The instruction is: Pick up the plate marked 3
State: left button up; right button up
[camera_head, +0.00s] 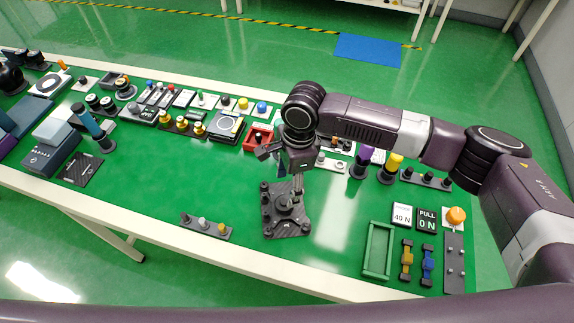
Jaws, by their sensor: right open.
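No plate with a readable 3 shows in the head view; small markings are too fine to read. A black board (270,232) with several short posts and a raised centre stands in the middle of the green table. My right gripper (287,168) is over the far side of this board, pointing down, open, with nothing seen between its fingers. My right arm comes in from the right and hides part of the table behind it. My left gripper is not in view.
A red box (250,138) stands just behind my right gripper. A small knob strip (205,226) is front left. The green surface between is clear.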

aim_at(284, 201)
jog(key=shift+f, duration=0.2)
jog(key=f, duration=0.1)
jog(key=s+f, duration=0.1)
jog(key=f, duration=0.2)
jog(key=shift+s+a+f+p, duration=0.15)
jog(key=shift+a+p, duration=0.1)
jog(key=shift+p, duration=0.15)
notch_tip(284, 201, down, 2)
jog(key=shift+a, duration=0.15)
jog(key=shift+f, duration=0.3)
jog(key=c, duration=1.5)
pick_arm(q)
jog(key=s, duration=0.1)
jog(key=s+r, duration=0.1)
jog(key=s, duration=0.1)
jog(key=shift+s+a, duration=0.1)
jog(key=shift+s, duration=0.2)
pick_arm(e)
jog(key=shift+o, duration=0.2)
jog(key=shift+r, duration=0.1)
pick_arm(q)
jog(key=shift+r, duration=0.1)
pick_arm(e)
jog(key=shift+r, duration=0.1)
